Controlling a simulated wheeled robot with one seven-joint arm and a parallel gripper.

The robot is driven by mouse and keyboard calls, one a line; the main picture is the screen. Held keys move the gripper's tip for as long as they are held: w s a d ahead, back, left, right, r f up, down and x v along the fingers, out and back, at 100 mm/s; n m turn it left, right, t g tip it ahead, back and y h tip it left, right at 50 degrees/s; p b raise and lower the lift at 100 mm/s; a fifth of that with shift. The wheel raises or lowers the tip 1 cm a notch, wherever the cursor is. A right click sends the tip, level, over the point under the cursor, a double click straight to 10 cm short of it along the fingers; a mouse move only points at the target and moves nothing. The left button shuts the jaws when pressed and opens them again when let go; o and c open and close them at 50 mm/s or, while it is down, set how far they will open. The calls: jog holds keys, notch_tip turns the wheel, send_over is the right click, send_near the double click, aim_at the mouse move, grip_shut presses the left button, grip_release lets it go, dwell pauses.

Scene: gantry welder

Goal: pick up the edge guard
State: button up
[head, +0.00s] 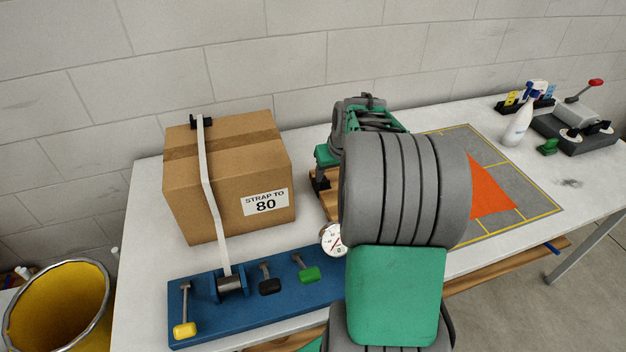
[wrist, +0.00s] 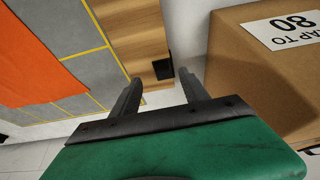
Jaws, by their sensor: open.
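A small black piece (wrist: 163,69), which looks like an edge guard, sits at the edge of a wooden board (wrist: 141,32) in the wrist view. My gripper (wrist: 160,86) is open, with the black piece ahead of the gap between its fingertips. No contact shows, and the gap in depth is hard to judge. In the head view my gripper (head: 320,184) is above the board, right of the cardboard box (head: 180,190); my arm hides much there. Another black piece (head: 201,121) sits on the box's top back edge at the white strap (head: 207,180).
A blue base (head: 195,322) with yellow, black and green handles stands in front of the box, near a dial (head: 333,240). A grey mat (head: 527,197) with an orange sheet (head: 488,190) lies right. A spray bottle (head: 518,127) and a clamp device (head: 580,125) stand far right.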

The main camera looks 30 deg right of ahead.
aim_at(326, 182)
jog(key=p+x, duration=0.1)
jog(key=x, duration=0.2)
jog(key=p+x, duration=0.1)
jog(key=x, duration=0.3)
jog(key=shift+w+r, duration=0.15)
jog(key=shift+w, duration=0.25)
grip_shut()
